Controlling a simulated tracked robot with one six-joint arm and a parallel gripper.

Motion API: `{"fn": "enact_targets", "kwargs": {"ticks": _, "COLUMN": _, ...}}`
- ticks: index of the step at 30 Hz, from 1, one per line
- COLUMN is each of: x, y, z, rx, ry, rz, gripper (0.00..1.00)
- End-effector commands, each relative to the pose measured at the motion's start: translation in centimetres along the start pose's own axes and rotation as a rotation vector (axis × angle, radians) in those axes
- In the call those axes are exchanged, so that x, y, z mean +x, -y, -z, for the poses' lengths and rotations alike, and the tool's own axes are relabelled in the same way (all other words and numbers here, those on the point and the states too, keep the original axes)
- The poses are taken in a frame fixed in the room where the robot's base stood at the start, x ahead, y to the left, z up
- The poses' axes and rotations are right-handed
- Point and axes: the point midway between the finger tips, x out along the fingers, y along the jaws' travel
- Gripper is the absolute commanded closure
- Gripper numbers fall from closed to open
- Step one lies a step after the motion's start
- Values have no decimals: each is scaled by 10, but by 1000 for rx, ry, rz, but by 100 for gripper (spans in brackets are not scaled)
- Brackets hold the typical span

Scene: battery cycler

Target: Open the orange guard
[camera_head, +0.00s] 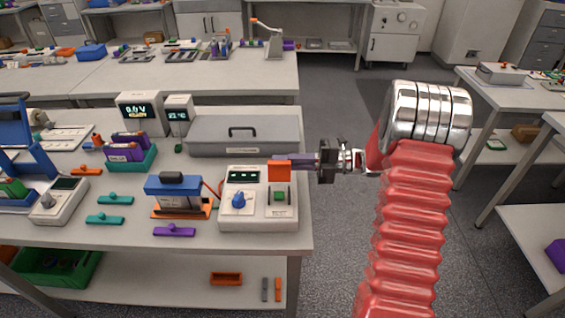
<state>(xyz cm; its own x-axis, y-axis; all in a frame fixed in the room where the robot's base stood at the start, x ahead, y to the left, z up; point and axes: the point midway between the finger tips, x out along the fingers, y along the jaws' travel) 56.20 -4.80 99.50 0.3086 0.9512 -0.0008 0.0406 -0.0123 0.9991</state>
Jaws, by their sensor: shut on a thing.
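The orange guard (279,171) is on the cream tester box (258,222), at the front right of the bench. It stands raised at the box's back right, and the green button (280,196) shows uncovered below it. My gripper (292,161) reaches in from the right, with its fingers at the guard's upper right edge. The gripper is shut on the guard. The exact contact of the fingertips is partly hidden behind the guard.
A blue knob (239,201) sits left of the button. A blue-and-orange clamp fixture (173,190) stands left of the box, and a grey lidded case (240,147) lies behind it. The floor right of the bench is open.

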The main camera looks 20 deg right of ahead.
Motion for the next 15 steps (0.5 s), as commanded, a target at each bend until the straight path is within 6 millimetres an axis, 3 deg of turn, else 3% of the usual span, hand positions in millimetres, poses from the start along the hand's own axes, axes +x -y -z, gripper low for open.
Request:
{"fn": "enact_targets", "kwargs": {"ticks": 11, "x": -1, "y": -3, "z": -3, "rx": 0, "ry": 6, "rz": -3, "gripper": 100}}
{"fn": "enact_targets", "kwargs": {"ticks": 12, "x": -1, "y": -3, "z": -3, "rx": -1, "ry": 6, "rz": -3, "gripper": 91}}
{"fn": "enact_targets", "kwargs": {"ticks": 15, "x": -1, "y": -2, "z": -2, "rx": 0, "ry": 4, "rz": -2, "gripper": 84}}
